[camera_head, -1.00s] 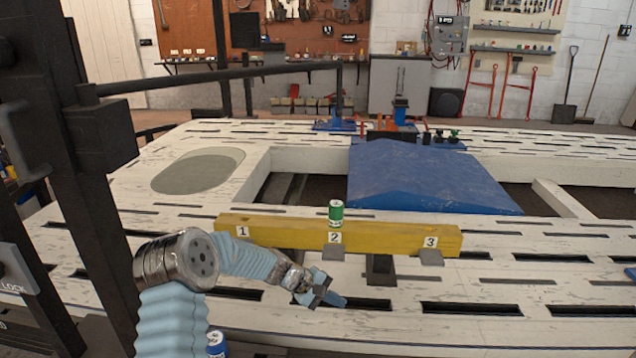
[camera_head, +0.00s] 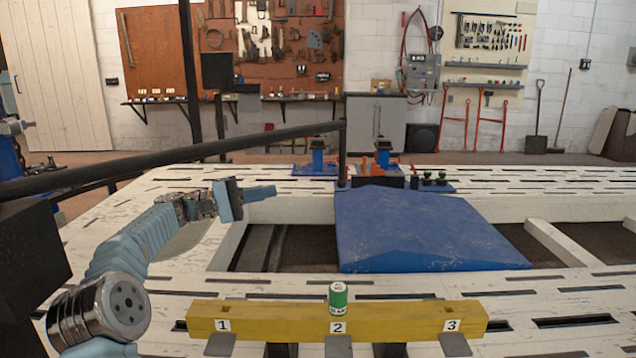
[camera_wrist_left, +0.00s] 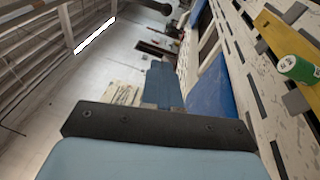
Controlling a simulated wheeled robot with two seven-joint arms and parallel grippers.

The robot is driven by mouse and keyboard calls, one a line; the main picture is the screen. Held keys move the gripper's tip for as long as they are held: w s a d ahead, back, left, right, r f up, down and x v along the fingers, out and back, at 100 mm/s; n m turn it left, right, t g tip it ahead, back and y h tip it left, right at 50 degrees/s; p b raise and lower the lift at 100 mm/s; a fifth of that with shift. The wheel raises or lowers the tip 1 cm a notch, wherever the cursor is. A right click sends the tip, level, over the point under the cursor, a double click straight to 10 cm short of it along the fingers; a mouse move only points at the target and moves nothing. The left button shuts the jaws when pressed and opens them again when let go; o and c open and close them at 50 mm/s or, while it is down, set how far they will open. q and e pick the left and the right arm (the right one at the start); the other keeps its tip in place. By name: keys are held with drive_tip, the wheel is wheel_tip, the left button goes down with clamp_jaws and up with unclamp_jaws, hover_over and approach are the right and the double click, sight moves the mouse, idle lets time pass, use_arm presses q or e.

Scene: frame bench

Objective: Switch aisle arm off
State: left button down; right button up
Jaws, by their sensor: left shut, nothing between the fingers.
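A long black bar (camera_head: 180,152) runs from the left edge across the bench, and its far end turns down near the blue clamps. It appears to be the aisle arm, but I cannot confirm this, and no switch on it is clear. A black block (camera_head: 32,255) sits below the bar at the left edge. My left gripper (camera_head: 268,191) is shut and empty, raised above the white bench just below the bar in the head view, apart from it as far as I can tell. Its fingers (camera_wrist_left: 163,86) show together in the left wrist view. My right gripper is not in view.
A green can (camera_head: 338,298) stands on a yellow beam (camera_head: 270,318) marked 1, 2, 3; the can also shows in the left wrist view (camera_wrist_left: 297,68). A blue panel (camera_head: 420,235) lies on the white slatted bench (camera_head: 560,290). Blue clamps (camera_head: 318,160) stand behind.

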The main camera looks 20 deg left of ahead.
use_arm(q)
drive_tip(key=s+d+p+x, duration=0.1)
drive_tip(key=s+p+x, duration=0.1)
drive_tip(key=x, duration=1.1)
drive_tip(key=shift+s, duration=0.3)
drive_tip(key=shift+d, duration=0.2)
